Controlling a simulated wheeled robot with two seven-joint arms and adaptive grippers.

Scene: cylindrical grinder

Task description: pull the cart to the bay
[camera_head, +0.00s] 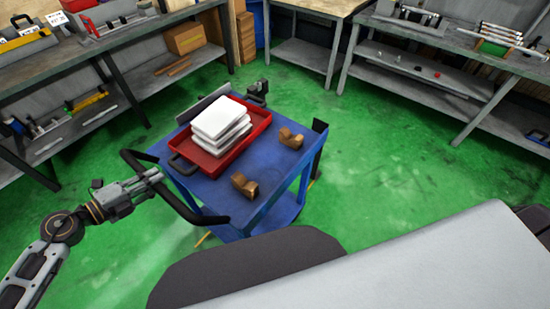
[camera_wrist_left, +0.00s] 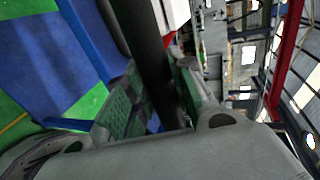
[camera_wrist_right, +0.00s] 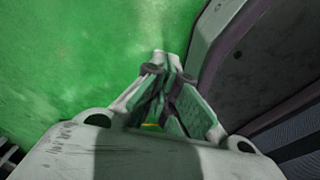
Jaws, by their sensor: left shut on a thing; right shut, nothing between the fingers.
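The blue cart (camera_head: 272,185) stands on the green floor in the head view, in front of my body. It carries a red tray (camera_head: 257,132) with a stack of white blocks (camera_head: 220,120) and two brown pieces (camera_head: 290,138). Its black handle (camera_head: 180,203) is on the left side. My left gripper (camera_head: 155,177) is shut on the handle; the left wrist view shows the dark handle bar (camera_wrist_left: 150,60) between the fingers. My right gripper (camera_wrist_right: 162,85) is shut and empty above the green floor in the right wrist view. It is outside the head view.
A long workbench (camera_head: 75,60) with shelves runs along the left. Another bench (camera_head: 435,45) stands at the upper right, and a wooden-topped table (camera_head: 315,8) at the top middle. Green floor (camera_head: 390,170) is clear to the right of the cart. A marked bay is not identifiable.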

